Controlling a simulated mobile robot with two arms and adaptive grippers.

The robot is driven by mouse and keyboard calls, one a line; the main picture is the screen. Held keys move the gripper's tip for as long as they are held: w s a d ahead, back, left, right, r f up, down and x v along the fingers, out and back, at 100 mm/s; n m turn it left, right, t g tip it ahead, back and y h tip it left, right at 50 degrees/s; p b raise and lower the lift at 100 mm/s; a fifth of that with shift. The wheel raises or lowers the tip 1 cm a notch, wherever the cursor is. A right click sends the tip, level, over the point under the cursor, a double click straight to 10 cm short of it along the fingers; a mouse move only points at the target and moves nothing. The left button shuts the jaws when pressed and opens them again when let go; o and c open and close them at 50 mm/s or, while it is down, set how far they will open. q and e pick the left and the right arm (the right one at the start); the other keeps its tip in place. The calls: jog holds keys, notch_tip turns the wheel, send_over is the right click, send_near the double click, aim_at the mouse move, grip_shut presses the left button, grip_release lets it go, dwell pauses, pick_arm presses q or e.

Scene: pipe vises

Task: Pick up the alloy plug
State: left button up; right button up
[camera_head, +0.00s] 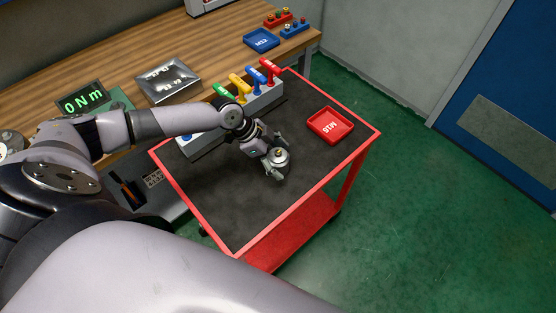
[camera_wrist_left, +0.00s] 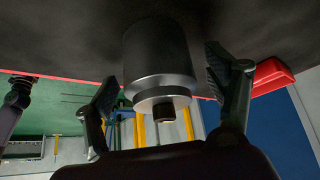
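The alloy plug (camera_head: 280,155) is a short silvery-grey cylinder with a stepped end and a small brass-coloured tip. It stands on the black top of the red cart (camera_head: 236,217). In the left wrist view the plug (camera_wrist_left: 159,60) is in the middle, between the fingers. My left gripper (camera_head: 279,161) is open, with one finger on each side of the plug. In the left wrist view a gap shows between the plug and each finger of the left gripper (camera_wrist_left: 160,82).
A grey rack (camera_head: 262,101) with green, yellow, blue and red handled tools stands along the cart's back edge. The near part of the cart top is clear. A wooden bench (camera_head: 112,61) stands behind.

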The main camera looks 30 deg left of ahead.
pick_arm(q)
jog(key=c, duration=1.6)
jog(key=shift+r, duration=0.1)
